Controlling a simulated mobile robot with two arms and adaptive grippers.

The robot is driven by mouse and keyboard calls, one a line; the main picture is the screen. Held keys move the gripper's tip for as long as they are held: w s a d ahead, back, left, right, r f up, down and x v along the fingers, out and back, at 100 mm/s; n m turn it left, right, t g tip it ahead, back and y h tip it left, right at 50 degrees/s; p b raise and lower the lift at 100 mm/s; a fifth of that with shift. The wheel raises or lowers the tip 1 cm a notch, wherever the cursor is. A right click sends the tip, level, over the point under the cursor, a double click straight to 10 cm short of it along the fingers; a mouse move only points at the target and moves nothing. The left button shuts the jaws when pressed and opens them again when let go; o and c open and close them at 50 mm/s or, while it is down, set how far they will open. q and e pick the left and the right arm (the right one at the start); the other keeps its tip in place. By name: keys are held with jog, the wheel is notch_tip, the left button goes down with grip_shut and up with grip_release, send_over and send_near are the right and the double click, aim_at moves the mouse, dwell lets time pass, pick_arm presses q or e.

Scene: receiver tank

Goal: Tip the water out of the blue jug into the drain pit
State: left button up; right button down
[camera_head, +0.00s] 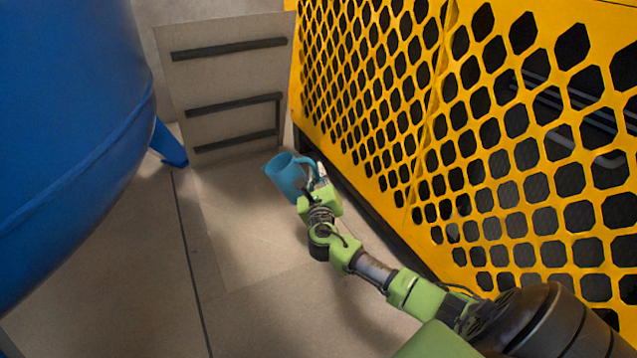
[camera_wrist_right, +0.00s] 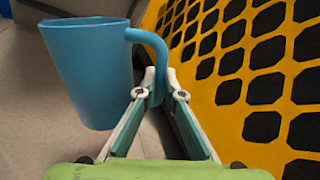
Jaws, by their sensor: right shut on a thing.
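The blue jug (camera_head: 285,174) is in the middle of the head view, held above the floor at the end of my right arm. In the right wrist view the jug (camera_wrist_right: 92,70) fills the upper left, slightly tilted, with its handle toward the right. My right gripper (camera_head: 319,178) is shut on the jug's handle; its two fingers meet at the handle in the right wrist view (camera_wrist_right: 158,88). The inside of the jug and any water are hidden. My left gripper is not in view.
A large blue tank (camera_head: 70,120) with a blue leg (camera_head: 170,147) stands at the left. A yellow perforated guard (camera_head: 400,110) runs along the right, close to my right arm.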

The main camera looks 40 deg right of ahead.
aim_at(314, 165)
notch_tip(314, 165, up, 2)
jog(key=shift+d+r+n+p, duration=0.1)
jog(key=shift+r+n+p, duration=0.05)
jog(key=shift+n+p, duration=0.65)
jog(key=shift+w, duration=0.9)
jog(key=shift+d, duration=0.1)
jog(key=shift+r+p, duration=0.3)
jog(key=shift+p, duration=0.25)
jog(key=r+n+p, duration=0.1)
jog(key=p, duration=0.1)
jog(key=r+n+p, duration=0.1)
jog(key=p, duration=0.2)
jog(key=shift+w+a+r+n, duration=0.1)
jog(key=shift+w+a+n, duration=0.05)
jog(key=shift+a+n, duration=0.15)
jog(key=shift+d, duration=0.1)
